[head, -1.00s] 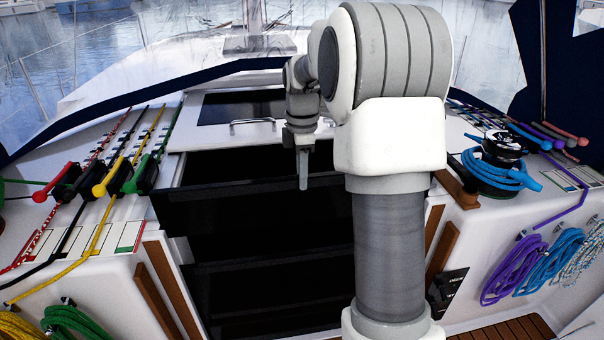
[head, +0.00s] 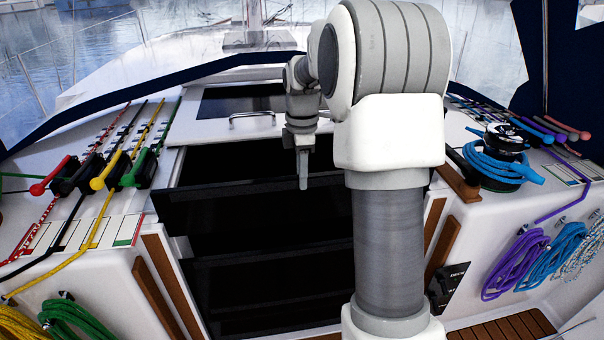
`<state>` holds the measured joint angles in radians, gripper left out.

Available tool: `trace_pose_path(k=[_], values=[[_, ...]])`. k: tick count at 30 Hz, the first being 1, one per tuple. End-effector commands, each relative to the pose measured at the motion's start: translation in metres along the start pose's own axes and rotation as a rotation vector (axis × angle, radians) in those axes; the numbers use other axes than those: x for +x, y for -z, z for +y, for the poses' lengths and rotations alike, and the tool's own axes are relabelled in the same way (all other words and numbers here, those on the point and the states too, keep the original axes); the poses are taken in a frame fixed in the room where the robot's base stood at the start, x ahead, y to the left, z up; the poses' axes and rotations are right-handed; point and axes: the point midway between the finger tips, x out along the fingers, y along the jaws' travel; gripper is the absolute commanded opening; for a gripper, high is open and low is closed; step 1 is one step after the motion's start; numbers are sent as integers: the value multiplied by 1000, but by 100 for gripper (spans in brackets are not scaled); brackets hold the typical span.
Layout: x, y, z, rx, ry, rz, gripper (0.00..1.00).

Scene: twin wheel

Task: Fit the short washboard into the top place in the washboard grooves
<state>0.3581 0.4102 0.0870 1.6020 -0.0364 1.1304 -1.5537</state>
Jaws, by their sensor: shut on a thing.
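My gripper (head: 303,184) is shut on a dark, glossy board (head: 235,207), which looks like the short washboard. It grips the board's upper edge from above, right of the visible middle. The board spans the companionway opening, its left end reaching over the left side of the opening. Its upper edge slopes, lower at the left. My arm hides its right end. More dark panels (head: 270,274) lie below it in the opening. The washboard grooves are hard to make out; I cannot tell whether the board touches them.
A hatch with a handle (head: 252,116) lies behind the opening. Rope clutches with coloured handles (head: 97,183) are at left, and a winch with blue rope (head: 497,160) is at right. Wooden strips (head: 165,283) flank the opening.

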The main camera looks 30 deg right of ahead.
Motion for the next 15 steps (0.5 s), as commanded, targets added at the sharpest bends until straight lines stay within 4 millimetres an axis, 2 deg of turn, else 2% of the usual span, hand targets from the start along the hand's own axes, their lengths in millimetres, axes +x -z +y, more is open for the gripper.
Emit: trace_pose_path(k=[15], values=[[10,0,1,0,-4,0,0]])
